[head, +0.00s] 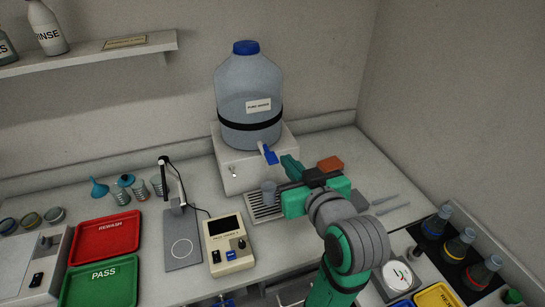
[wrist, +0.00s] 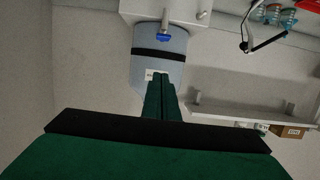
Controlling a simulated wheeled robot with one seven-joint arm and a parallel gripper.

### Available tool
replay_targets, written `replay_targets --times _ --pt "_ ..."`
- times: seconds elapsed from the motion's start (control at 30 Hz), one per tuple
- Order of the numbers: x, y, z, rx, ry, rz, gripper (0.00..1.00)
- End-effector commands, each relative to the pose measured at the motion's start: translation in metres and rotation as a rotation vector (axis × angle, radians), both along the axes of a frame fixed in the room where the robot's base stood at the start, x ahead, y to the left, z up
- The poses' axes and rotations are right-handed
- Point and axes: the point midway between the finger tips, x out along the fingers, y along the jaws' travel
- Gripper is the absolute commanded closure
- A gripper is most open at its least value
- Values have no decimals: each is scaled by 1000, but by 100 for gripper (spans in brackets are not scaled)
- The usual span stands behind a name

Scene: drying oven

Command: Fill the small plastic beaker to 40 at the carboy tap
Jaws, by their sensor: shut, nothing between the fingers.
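The carboy (head: 240,80), large and bluish with a blue cap and a black band, stands on a white box (head: 238,172). Its blue tap (head: 268,153) points out toward the front. My gripper (head: 289,165) is shut and empty, just right of the tap and above the beaker's right side. The wrist view shows the carboy (wrist: 172,72) upside down with the blue tap (wrist: 163,38) beyond my shut fingers (wrist: 161,98). The beaker does not show there.
An orange-red block (head: 330,164) lies behind my gripper. A meter box (head: 228,245), a stand (head: 182,235) and red (head: 105,237) and green (head: 100,285) trays are at left. Bottles with coloured liquid (head: 460,245) stand at right. A shelf (head: 90,53) is above.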

Motion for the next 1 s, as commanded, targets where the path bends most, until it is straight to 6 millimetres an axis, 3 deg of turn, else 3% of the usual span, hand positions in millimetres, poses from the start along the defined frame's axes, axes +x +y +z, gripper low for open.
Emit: replay_targets --times 0.2,0.37,0.9,1.0 --pt "0 -7 0 1 0 -13 100" --pt "9 -1 -3 2 1 -5 100" --pt "95 37 -28 1 2 10 100" --pt "93 35 -44 2 4 7 100"
